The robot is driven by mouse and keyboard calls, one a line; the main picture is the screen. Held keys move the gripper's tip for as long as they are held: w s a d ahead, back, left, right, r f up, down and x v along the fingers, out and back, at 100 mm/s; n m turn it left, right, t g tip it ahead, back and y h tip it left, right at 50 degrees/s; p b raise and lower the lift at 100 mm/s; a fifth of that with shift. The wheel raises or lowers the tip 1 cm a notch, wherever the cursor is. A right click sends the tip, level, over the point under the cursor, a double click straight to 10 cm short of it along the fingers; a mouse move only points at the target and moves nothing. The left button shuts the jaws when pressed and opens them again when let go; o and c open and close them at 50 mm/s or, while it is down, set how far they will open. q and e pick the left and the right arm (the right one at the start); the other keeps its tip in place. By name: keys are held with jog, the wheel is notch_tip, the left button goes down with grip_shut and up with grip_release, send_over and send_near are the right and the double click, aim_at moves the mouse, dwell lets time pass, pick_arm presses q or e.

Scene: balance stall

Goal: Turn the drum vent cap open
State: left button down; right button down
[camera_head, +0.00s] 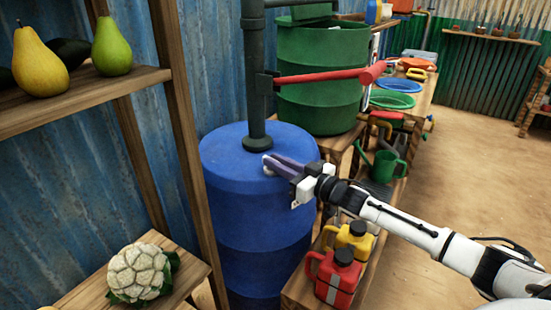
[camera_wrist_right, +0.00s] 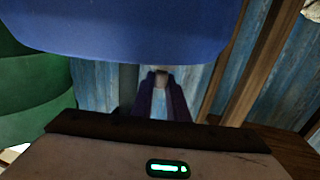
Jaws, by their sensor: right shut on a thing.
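The blue drum (camera_head: 225,155) stands in the middle of the head view. A dark pump pipe (camera_head: 255,80) rises from its top. My right gripper (camera_head: 272,162) reaches in from the right over the drum top, beside the pipe's foot. Its dark purple fingers are shut on the vent cap (camera_head: 266,157), a small pale thing mostly hidden at their tips. In the right wrist view, the cap (camera_wrist_right: 161,77) shows between the fingertips, below the drum (camera_wrist_right: 140,30) in the picture. I cannot tell how far the cap is turned. My left gripper is not in view.
A red pump handle (camera_head: 325,76) sticks out from the pipe above my right gripper. A wooden shelf (camera_head: 85,98) with pears and a cauliflower (camera_head: 138,272) stands at the left. Red (camera_head: 338,278) and yellow (camera_head: 355,238) cans stand near my arm. A green barrel (camera_head: 320,95) stands behind.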

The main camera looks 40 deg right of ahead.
jog(key=shift+w+d+n+g+y+b, duration=0.15)
jog(key=shift+n+g+y+b, duration=0.1)
jog(key=shift+n+y, duration=0.4)
jog(key=shift+s+d+n+g+y+b, duration=0.15)
jog(key=shift+n+g+y, duration=0.15)
jog(key=shift+y, duration=0.55)
jog(key=shift+w+a, duration=0.1)
jog(key=c, duration=1.8)
grip_release()
jog(key=shift+o, duration=0.4)
jog(key=p+v, duration=0.1)
jog(key=v, duration=0.9)
jog(key=shift+f, duration=0.15)
